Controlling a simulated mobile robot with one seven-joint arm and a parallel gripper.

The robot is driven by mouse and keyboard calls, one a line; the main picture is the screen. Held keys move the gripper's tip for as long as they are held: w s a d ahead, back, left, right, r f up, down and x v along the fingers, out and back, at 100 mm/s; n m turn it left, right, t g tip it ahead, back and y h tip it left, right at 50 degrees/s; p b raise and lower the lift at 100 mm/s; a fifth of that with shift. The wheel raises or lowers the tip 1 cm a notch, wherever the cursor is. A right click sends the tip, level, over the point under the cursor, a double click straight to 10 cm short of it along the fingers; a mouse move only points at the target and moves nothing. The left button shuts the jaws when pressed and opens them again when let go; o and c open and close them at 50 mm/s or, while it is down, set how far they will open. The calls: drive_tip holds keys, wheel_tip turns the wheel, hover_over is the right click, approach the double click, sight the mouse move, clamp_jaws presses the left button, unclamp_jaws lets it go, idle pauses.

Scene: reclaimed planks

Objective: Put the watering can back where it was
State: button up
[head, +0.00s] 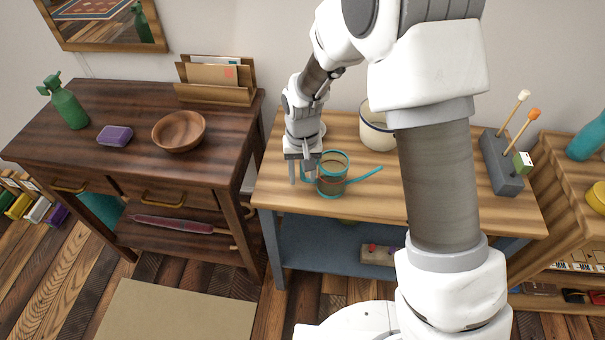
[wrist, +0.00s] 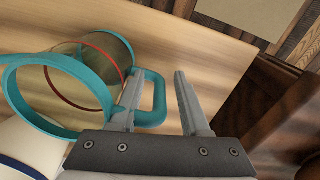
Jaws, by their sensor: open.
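The watering can (head: 332,185) stands upright on the light wooden bench, with a clear body, teal rims and handle, and a teal spout pointing right. In the wrist view the can (wrist: 95,72) is at the upper left, with a red line around its body and its handle (wrist: 160,95) facing my gripper. My gripper (head: 301,181) points down at the can's left side. In the wrist view my gripper (wrist: 156,76) is open, and the handle's outer bar appears between its fingers. The left finger hides part of the handle. I cannot tell whether they touch.
The light bench top (head: 280,205) has bare wood left of and in front of the can. A cream pot (head: 376,132) stands behind it. A grey block (head: 500,165) with mallets is at right. The dark table (head: 130,155) at left holds a wooden bowl (head: 179,131) and green bottle (head: 66,104).

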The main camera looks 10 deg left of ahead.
wheel_tip(320, 180, up, 12)
drive_tip(key=shift+r+p, duration=0.2)
drive_tip(key=shift+p, duration=1.05)
drive_tip(key=shift+d+r, duration=0.25)
drive_tip(key=shift+r, duration=0.15)
drive_tip(key=s+d+r+m+t, duration=0.1)
drive_tip(key=s+d+r+t, duration=0.4)
drive_tip(key=s+d+r, duration=1.2)
drive_tip(key=shift+s+d+m+t, duration=0.3)
drive_tip(key=shift+s+d+m, duration=0.1)
drive_tip(key=shift+s+d, duration=0.55)
wheel_tip(320, 180, up, 9)
drive_tip(key=p, duration=0.8)
drive_tip(key=shift+f+p, duration=0.2)
drive_tip(key=shift+p, duration=0.15)
